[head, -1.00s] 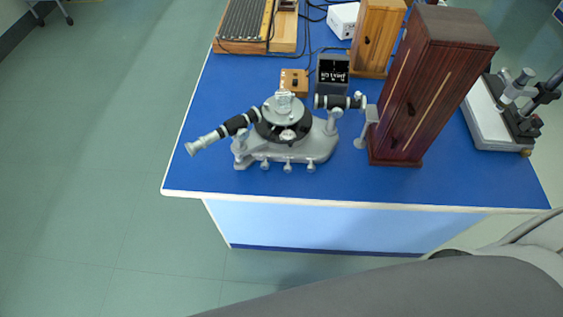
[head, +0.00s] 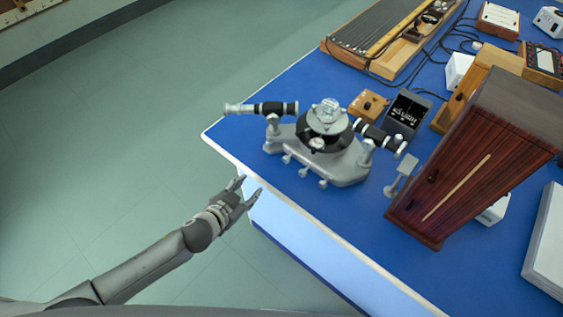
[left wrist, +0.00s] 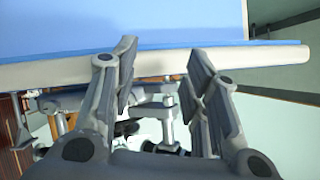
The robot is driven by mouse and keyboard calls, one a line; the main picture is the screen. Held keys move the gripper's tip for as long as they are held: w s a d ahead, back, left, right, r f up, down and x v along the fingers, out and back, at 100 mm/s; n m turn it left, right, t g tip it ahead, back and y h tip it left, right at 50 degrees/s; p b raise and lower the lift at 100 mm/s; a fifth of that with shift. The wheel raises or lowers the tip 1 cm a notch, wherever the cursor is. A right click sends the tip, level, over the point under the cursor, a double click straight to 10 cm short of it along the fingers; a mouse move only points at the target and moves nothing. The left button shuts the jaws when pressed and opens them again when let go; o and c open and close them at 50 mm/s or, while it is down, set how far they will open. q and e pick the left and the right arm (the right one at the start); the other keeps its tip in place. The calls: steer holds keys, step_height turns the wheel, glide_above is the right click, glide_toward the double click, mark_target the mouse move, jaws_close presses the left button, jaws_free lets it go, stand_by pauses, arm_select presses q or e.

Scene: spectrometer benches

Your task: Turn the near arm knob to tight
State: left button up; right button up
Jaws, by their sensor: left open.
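The spectrometer (head: 350,168) stands on the blue bench near its front-left edge, with a grey base, a dark round table and two black-and-silver tubes. Several small silver knobs, including a left one (head: 287,159), a middle one (head: 303,171) and a right one (head: 323,184), stick out from its near side. I cannot tell which is the near arm knob or how tight any is. My left gripper (head: 250,186) is open and empty, just off the bench edge and apart from the knobs. In the left wrist view its fingers (left wrist: 162,52) are spread, with spectrometer parts (left wrist: 168,125) partly hidden behind them.
The bench's white edge (head: 305,229) lies beside my left gripper. A tall dark wooden box (head: 470,175) stands right of the spectrometer. Floor left of the bench is clear.

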mark_target(285, 160)
arm_select(q)
steer(key=s+d+r+m+h, duration=0.1)
steer(key=d+r+h, duration=0.1)
steer(key=d+r, duration=0.45)
steer(key=shift+t, duration=0.3)
steer(key=x, duration=0.2)
steer(key=r+x, duration=0.1)
steer(key=x, duration=0.2)
steer(key=w+p+x, duration=0.1)
steer(key=x, duration=0.1)
steer(key=shift+w+a, duration=0.2)
steer(key=shift+a, duration=0.1)
steer(key=shift+w+d+f, duration=0.2)
steer(key=shift+w+d, duration=0.1)
steer(key=shift+w, duration=0.15)
steer(key=shift+w+f, duration=0.1)
steer(key=shift+w, duration=0.05)
steer(key=shift+c, duration=0.2)
